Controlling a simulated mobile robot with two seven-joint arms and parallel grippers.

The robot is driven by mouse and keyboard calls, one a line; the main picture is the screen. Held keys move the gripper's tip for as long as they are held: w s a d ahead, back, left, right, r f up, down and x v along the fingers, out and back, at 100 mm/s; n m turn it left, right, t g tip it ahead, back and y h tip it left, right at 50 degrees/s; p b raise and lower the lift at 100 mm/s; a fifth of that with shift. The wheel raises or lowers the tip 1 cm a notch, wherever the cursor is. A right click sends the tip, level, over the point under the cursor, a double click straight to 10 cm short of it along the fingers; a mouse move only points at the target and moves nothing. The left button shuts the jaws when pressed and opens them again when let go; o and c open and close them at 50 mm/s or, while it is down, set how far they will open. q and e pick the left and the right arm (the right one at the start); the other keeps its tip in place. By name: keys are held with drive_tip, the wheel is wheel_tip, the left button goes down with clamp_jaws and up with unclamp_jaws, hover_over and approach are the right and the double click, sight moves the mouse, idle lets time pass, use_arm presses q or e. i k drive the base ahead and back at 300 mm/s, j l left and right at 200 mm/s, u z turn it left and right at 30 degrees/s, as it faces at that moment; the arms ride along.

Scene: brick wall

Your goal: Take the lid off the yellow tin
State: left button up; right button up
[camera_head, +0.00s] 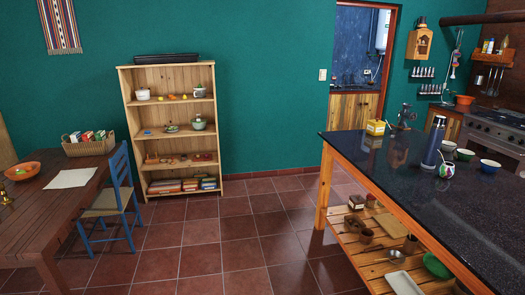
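The yellow tin (375,128) stands near the far left corner of the dark-topped counter (440,180). It is small in the picture, and something pale shows on its top; I cannot make out clearly where its lid begins. Neither of my grippers shows in the head view.
A dark grinder-like item (405,117), a blue flask (433,142) and several bowls stand on the counter. A wooden table (50,205) and blue chair (112,195) are at left. A shelf (172,128) stands against the wall. The tiled floor (225,240) between is clear.

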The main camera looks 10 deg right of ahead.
sight(376, 121)
drive_tip(key=i+u, duration=0.15)
drive_tip(key=i, duration=1.45)
drive_tip(key=i+j+z, duration=0.15)
drive_tip(key=i, duration=1.5)
drive_tip(key=i+l+z, duration=0.1)
drive_tip(key=i+z, duration=0.25)
drive_tip(key=i, duration=0.4)
drive_tip(key=i+j+z, duration=0.1)
drive_tip(key=i+z, duration=0.3)
drive_tip(key=i, duration=0.35)
drive_tip(key=i+j+z, duration=0.1)
drive_tip(key=i, duration=1.5)
drive_tip(key=i+l+z, duration=0.1)
drive_tip(key=i+z, duration=0.25)
drive_tip(key=i+j+z, duration=0.1)
drive_tip(key=i+z, duration=0.2)
drive_tip(key=i, duration=0.25)
drive_tip(key=i+j+z, duration=0.1)
drive_tip(key=i+z, duration=0.25)
drive_tip(key=i+l+z, duration=0.1)
drive_tip(key=i+z, duration=0.3)
drive_tip(key=i, duration=0.35)
drive_tip(key=i+j+z, duration=0.1)
drive_tip(key=i+z, duration=0.3)
drive_tip(key=i, duration=0.35)
drive_tip(key=i+j, duration=0.1)
drive_tip(key=i, duration=0.5)
drive_tip(key=i+j, duration=0.15)
drive_tip(key=i, duration=0.45)
drive_tip(key=z, duration=1.75)
